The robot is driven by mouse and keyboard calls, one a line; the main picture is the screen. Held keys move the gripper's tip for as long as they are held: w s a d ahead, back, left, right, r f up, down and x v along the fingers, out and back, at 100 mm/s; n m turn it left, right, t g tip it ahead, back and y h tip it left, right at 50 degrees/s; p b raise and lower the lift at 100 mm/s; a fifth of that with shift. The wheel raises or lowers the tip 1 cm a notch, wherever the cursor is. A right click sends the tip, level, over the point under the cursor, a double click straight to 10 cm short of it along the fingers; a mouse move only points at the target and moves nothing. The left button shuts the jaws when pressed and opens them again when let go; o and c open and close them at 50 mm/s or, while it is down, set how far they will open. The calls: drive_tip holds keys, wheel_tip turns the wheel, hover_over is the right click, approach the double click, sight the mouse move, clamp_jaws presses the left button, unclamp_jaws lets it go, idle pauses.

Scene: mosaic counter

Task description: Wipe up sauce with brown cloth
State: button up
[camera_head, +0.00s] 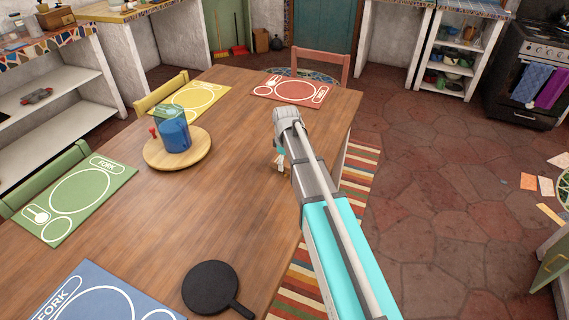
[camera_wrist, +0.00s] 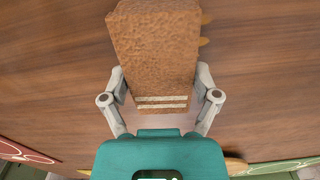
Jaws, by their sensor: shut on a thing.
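The brown cloth (camera_wrist: 155,45) is folded, with two pale stripes near its lower end. My gripper (camera_wrist: 160,82) is shut on it, one finger on each side. The cloth lies over the wooden table, low or touching; I cannot tell which. Small orange-brown patches (camera_wrist: 205,42), probably sauce, show on the table at the cloth's right edge; the cloth may hide more. In the head view my gripper (camera_head: 281,155) is over the table's right part, and my arm hides most of the cloth.
A round wooden board (camera_head: 179,156) with a blue pitcher (camera_head: 173,133) stands left of my gripper. Green (camera_head: 112,183), yellow (camera_head: 187,112), red (camera_head: 270,89) and blue (camera_head: 75,306) placemats line the edges. The table's middle is clear.

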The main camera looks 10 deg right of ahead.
drive_tip(key=shift+w+d, duration=0.45)
drive_tip(key=shift+w, duration=0.25)
drive_tip(key=shift+w+d, duration=0.45)
drive_tip(key=shift+w, duration=0.25)
drive_tip(key=shift+s+d+f, duration=0.1)
drive_tip(key=shift+s+d, duration=0.05)
drive_tip(key=shift+s, duration=0.05)
drive_tip(key=shift+c, duration=0.5)
drive_tip(key=shift+s, duration=0.2)
drive_tip(key=shift+s+a, duration=1.1)
drive_tip(key=shift+s, duration=0.3)
